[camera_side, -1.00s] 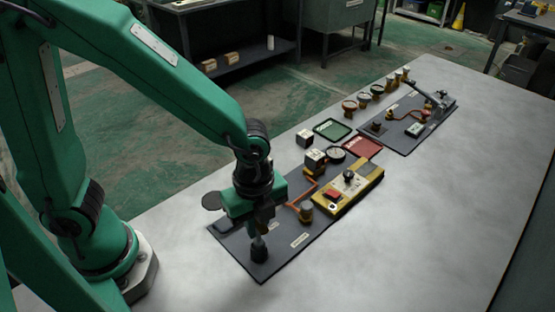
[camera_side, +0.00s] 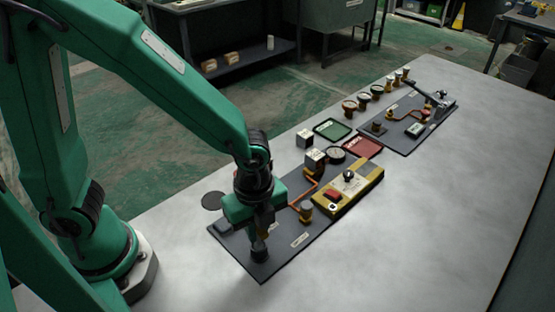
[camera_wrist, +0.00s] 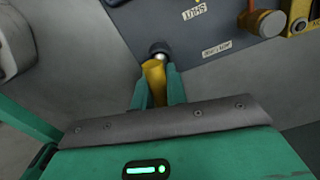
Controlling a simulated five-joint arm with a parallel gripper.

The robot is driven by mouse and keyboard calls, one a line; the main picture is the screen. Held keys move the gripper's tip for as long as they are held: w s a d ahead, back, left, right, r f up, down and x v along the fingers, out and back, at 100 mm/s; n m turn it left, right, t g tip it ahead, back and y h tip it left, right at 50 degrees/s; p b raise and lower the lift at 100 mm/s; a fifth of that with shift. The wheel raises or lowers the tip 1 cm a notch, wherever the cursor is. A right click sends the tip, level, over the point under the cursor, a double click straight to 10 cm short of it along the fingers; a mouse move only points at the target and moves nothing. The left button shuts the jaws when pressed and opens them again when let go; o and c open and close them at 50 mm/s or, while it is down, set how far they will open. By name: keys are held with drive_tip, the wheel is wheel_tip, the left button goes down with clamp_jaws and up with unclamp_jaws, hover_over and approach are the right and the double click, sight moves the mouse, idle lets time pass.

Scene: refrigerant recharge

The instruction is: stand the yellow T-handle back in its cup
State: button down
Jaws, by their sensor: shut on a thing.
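My gripper (camera_wrist: 156,85) is shut on the yellow T-handle (camera_wrist: 154,72), which sits between its two green fingers in the wrist view. The handle's silver shaft points at the dark round cup (camera_wrist: 158,46), and its end is at or in the cup's mouth; how deep it sits is not clear. In the side view, my gripper (camera_side: 264,228) is directly above the dark cup (camera_side: 259,254) near the front corner of the dark mat (camera_side: 232,250). The fingers and arm hide most of the handle there.
On the same mat are a brass fitting (camera_side: 306,211), an orange hose (camera_side: 304,195) and a yellow gauge box (camera_side: 349,189). Green (camera_side: 333,129) and red (camera_side: 362,147) trays lie behind. A second mat (camera_side: 400,136) is farther back. The table to the right is clear.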

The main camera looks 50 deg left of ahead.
drive_tip(key=shift+f, duration=0.45)
drive_tip(key=c, duration=1)
unclamp_jaws()
drive_tip(key=shift+r, duration=3.5)
drive_tip(key=s+a+r+n+t, duration=0.1)
drive_tip(key=a+r+n+t, duration=0.1)
drive_tip(key=a+r+n, duration=0.2)
drive_tip(key=s+a+r+n+t, duration=0.1)
drive_tip(key=a+r+n, duration=0.2)
drive_tip(key=a+n, duration=0.4)
drive_tip(key=s+a+r+n+t, duration=0.1)
drive_tip(key=a+r+n, duration=0.3)
drive_tip(key=n, duration=0.5)
drive_tip(key=shift+a+r+t, duration=0.15)
drive_tip(key=shift+a+t, duration=0.25)
drive_tip(key=shift+a, duration=0.1)
drive_tip(key=shift+a+r+t, duration=0.15)
drive_tip(key=shift+a+t, duration=0.25)
drive_tip(key=shift+a, duration=0.1)
